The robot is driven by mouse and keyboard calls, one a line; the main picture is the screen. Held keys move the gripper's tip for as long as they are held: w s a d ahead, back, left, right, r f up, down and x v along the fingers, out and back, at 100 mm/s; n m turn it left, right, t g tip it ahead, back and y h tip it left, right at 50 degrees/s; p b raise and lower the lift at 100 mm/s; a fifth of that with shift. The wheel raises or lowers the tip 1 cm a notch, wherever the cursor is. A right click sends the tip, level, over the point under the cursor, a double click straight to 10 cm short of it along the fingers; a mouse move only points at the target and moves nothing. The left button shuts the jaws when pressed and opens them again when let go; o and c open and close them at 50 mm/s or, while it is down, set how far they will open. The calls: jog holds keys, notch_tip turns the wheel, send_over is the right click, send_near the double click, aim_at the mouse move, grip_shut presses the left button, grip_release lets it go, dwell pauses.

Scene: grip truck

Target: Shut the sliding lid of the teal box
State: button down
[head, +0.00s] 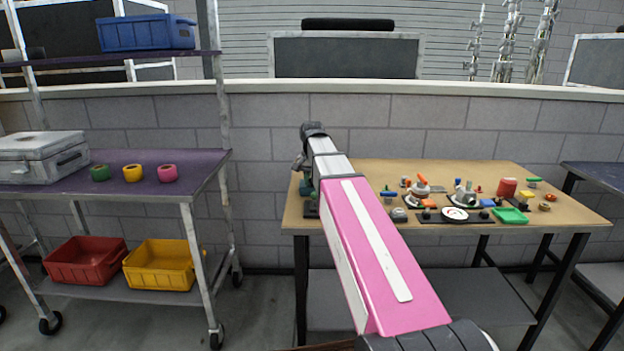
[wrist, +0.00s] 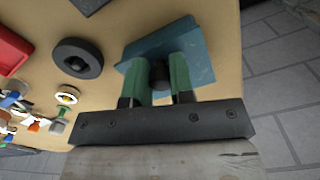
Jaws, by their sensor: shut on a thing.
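In the wrist view, the teal box (wrist: 204,48) lies on the tan table, partly covered by my gripper. My gripper (wrist: 162,70) has green fingers on either side of a small dark knob-like part (wrist: 159,74) at the box and is shut on it. The fingers hide part of the box top, so I cannot tell how far the lid is slid. In the head view, I cannot make out the box; my pink and white arm reaches over the left end of the table there.
The tan table (head: 470,172) holds several fixtures and loose parts to the right, including a green tray (head: 510,215) and a red cylinder (head: 507,187). The table edge is close on the right.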

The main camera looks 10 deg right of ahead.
jog(key=shift+s, duration=0.25)
jog(key=c, duration=1)
grip_release()
jog(key=shift+r, duration=0.45)
notch_tip(320, 180, up, 10)
jog(key=shift+f, duration=0.1)
